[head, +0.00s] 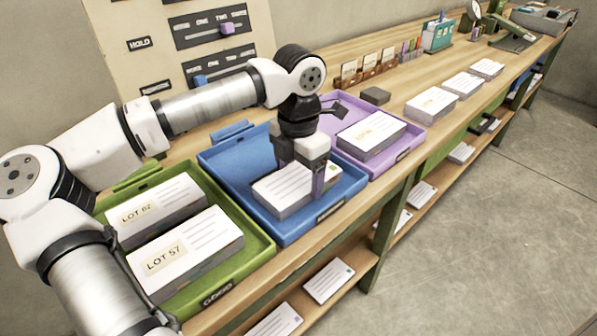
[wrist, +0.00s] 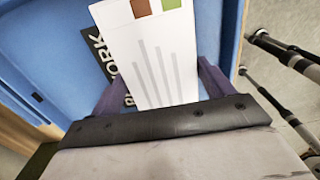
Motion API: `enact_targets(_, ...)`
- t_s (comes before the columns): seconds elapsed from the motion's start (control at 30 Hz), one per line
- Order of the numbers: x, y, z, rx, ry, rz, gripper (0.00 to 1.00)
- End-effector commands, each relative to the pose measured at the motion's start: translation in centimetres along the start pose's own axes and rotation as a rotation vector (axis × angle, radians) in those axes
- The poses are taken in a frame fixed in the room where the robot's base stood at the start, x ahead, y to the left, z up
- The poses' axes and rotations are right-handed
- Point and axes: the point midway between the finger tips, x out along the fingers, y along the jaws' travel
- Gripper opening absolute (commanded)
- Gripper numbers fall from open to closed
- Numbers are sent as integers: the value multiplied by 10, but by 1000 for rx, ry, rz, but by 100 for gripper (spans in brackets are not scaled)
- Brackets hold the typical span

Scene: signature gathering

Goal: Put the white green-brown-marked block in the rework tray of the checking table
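The white block (head: 284,192) is in the blue tray, long and thick, with printed lines on top. In the wrist view, the same block (wrist: 155,62) shows brown and green marks at its far end. My gripper (head: 303,172) is over the blue tray, its purple fingers on opposite sides of the block. In the wrist view, my gripper (wrist: 163,90) appears closed against both its sides. The blue tray (head: 237,160) has a dark label, partly hidden in the wrist view, with the letters "ORK" readable. Whether the block rests on the tray floor is unclear.
Left is a green tray (head: 259,246) with blocks marked LOT 62 (head: 157,209) and LOT 57 (head: 186,252). Right is a purple tray (head: 412,142) holding a white block (head: 371,134). More white blocks lie along the bench to the right. A panel with sliders (head: 180,40) stands behind.

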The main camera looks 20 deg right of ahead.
Motion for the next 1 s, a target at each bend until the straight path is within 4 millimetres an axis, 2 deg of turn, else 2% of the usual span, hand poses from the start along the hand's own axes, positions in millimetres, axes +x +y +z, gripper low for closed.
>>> enact_targets(0.03, 0, 0, 0, 0, 0, 0, 87)
enact_targets(0.13, 0, 0, 0, 0, 0, 0, 99)
enact_targets(0.37, -1, 0, 0, 0, 0, 0, 99)
enact_targets(0.53, -9, 0, 0, -1, 0, 2, 99)
enact_targets(1.0, -103, 1, 0, -1, -1, 3, 99)
